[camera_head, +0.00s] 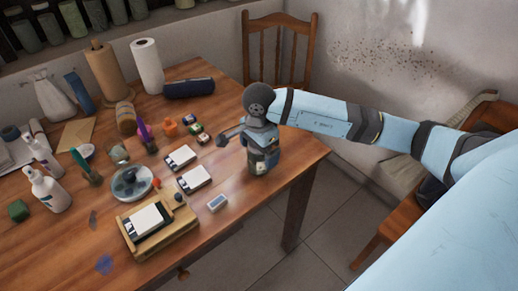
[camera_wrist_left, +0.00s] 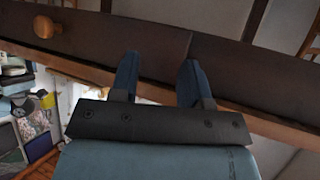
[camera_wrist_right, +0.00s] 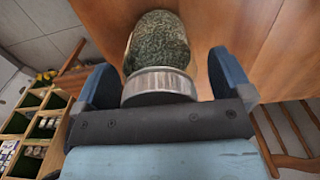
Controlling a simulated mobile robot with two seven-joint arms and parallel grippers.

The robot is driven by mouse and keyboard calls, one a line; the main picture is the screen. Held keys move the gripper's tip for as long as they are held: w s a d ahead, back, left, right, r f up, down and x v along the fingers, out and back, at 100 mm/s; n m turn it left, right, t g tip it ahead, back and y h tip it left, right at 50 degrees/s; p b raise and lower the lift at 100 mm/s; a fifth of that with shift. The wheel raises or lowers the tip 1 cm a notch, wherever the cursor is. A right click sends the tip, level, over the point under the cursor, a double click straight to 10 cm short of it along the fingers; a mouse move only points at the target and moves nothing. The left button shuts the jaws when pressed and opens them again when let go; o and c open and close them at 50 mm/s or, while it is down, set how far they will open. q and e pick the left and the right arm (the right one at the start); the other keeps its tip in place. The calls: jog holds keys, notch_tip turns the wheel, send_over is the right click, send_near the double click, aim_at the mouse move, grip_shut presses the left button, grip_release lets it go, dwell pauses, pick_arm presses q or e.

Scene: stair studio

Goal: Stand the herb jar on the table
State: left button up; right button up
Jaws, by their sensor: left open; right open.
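The herb jar (camera_head: 263,160), glass with dark green contents, is at the right part of the wooden table (camera_head: 235,225) in the head view. It looks upright there. My right gripper (camera_head: 249,138) is just above and around its top. In the right wrist view the jar's green herb body (camera_wrist_right: 158,42) and pale metal lid (camera_wrist_right: 158,84) lie between the two blue fingers of the open right gripper (camera_wrist_right: 160,68), with a gap on each side. My left gripper (camera_wrist_left: 158,75) is open and empty in the left wrist view, facing a dark drawer front; it is outside the head view.
Small white-topped boxes (camera_head: 195,178), a wooden tray (camera_head: 178,240), a glass dish (camera_head: 131,182), bottles (camera_head: 48,190) and paper rolls (camera_head: 147,65) crowd the table to the left. A chair (camera_head: 280,45) stands behind. The table's right corner is bare.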

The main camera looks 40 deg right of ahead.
pick_arm(q)
jog(key=shift+r, duration=0.1)
pick_arm(e)
jog(key=shift+r, duration=0.1)
jog(key=shift+r, duration=0.3)
pick_arm(q)
jog(key=shift+s+a+p, duration=0.1)
jog(key=shift+a+p, duration=0.05)
jog(key=shift+p, duration=0.6)
pick_arm(e)
notch_tip(320, 180, up, 12)
jog(key=shift+f, duration=0.2)
